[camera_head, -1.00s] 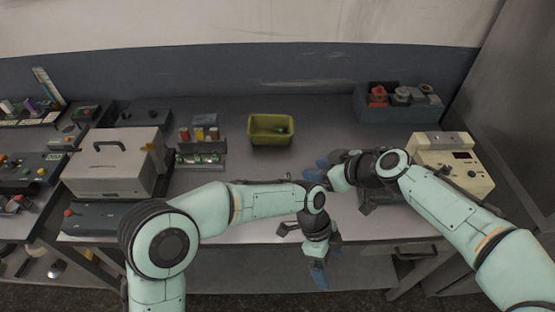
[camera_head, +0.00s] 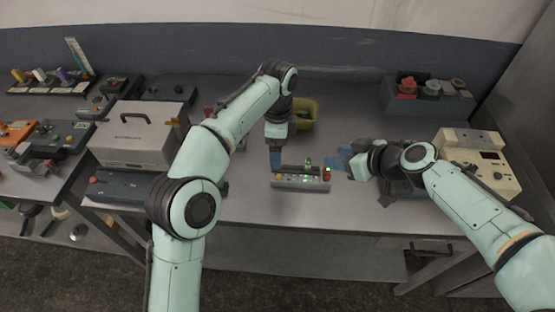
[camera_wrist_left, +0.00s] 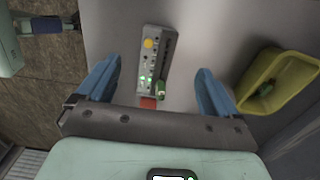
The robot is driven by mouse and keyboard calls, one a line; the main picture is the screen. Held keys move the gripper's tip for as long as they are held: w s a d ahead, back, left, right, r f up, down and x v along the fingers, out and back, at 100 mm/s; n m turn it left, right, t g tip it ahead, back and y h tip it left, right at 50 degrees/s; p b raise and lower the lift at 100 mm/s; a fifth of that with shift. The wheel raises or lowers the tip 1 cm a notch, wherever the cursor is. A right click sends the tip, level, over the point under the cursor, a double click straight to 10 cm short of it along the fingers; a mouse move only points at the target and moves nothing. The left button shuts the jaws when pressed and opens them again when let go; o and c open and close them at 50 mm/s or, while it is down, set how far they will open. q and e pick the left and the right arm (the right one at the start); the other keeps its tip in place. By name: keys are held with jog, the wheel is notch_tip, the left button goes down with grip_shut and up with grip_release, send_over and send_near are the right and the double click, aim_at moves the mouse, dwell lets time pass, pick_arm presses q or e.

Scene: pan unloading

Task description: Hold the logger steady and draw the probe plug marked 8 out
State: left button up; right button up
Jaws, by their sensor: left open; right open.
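The logger (camera_head: 300,182), a low grey box with lit green lamps and a red button, lies on the table between my grippers. It also shows in the left wrist view (camera_wrist_left: 151,52). A green plug (camera_wrist_left: 162,90) stands at its red-button end, also visible in the head view (camera_head: 308,163); I cannot read its marking. My left gripper (camera_head: 276,158) points down above the logger's left part. In the wrist view its open fingers (camera_wrist_left: 156,87) lie either side of the logger, apart from it. My right gripper (camera_head: 344,160) is open and empty, just right of the logger.
An olive-green bin (camera_head: 306,112) stands behind the logger, partly hidden by my left arm. A cream instrument (camera_head: 478,158) is at the right, a grey box with red and grey parts (camera_head: 428,100) behind it. A large grey case (camera_head: 138,140) stands left. Table in front is clear.

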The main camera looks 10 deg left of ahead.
aim_at(277, 173)
pick_arm(q)
notch_tip(277, 173, down, 12)
dwell(0.4)
jog(key=shift+c, duration=0.3)
